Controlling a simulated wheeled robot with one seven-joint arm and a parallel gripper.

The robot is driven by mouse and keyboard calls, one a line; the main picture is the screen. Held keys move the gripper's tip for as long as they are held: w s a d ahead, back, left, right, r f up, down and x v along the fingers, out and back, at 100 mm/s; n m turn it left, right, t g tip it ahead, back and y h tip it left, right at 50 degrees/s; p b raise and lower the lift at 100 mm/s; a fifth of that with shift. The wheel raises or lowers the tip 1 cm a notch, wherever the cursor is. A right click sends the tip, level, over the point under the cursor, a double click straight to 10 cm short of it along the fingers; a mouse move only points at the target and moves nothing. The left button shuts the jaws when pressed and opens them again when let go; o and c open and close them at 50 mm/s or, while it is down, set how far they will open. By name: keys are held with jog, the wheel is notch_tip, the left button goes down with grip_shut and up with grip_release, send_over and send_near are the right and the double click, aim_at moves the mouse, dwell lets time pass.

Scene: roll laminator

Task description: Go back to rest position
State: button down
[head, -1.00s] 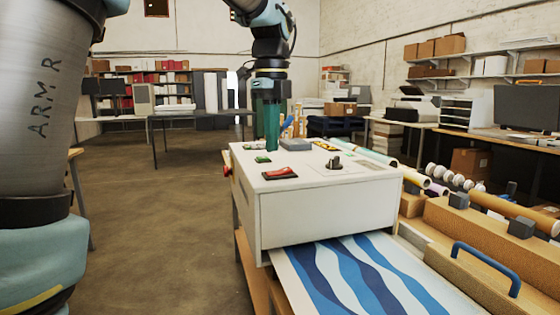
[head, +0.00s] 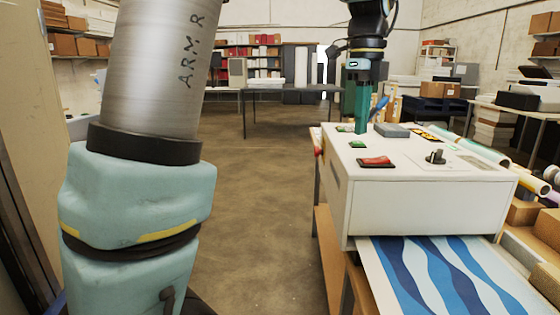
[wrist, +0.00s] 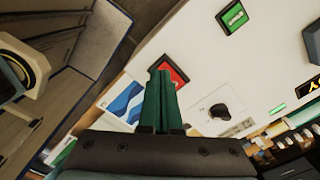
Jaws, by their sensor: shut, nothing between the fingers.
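My gripper (head: 362,112) has green fingers and points down over the left rear part of the white laminator (head: 425,207) in the head view. In the wrist view my gripper (wrist: 160,78) shows its green fingers together and empty. The laminator's top carries a red rocker switch (head: 376,162), a green button (head: 357,144) and a black knob (head: 435,157). The wrist view also shows the red switch (wrist: 175,75) partly behind the fingers, and the black knob (wrist: 220,111). Whether the fingertips touch the top is unclear.
A sheet with blue waves (head: 440,275) extends from the laminator's front. A grey block (head: 392,130) sits on its top. Rolls (head: 480,150) and boxes (head: 525,212) crowd the right side. The floor (head: 260,220) left of the laminator is clear. A table (head: 290,88) stands behind.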

jog(key=a+f+n, duration=1.7)
jog(key=a+n, duration=0.3)
jog(key=a, duration=0.2)
jog(key=s+a+f+n+t, duration=0.1)
jog(key=s+a+f+n, duration=0.4)
jog(key=n, duration=0.3)
jog(key=shift+a+f, duration=0.2)
jog(key=shift+a, duration=0.45)
